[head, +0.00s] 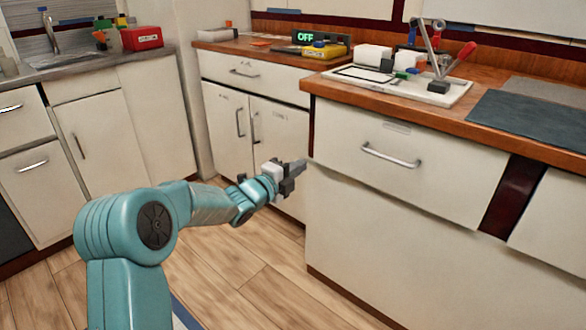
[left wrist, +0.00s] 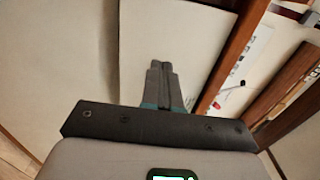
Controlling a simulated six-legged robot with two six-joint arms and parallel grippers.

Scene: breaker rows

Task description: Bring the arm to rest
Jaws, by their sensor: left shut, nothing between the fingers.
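My left arm comes in from the lower left in the head view. Its gripper (head: 296,168) is in front of the cabinet fronts, below the counter top, close to the corner of the nearer cabinet. The left wrist view shows the two fingers (left wrist: 159,85) pressed together with nothing between them. My right gripper is not in view.
The wooden counter (head: 500,107) at right bears a white board (head: 430,92) with a red-handled clamp (head: 462,55) and a dark mat (head: 530,118). A yellow device (head: 325,51) and a green OFF display (head: 306,37) stand further back. The wood floor (head: 260,275) is open.

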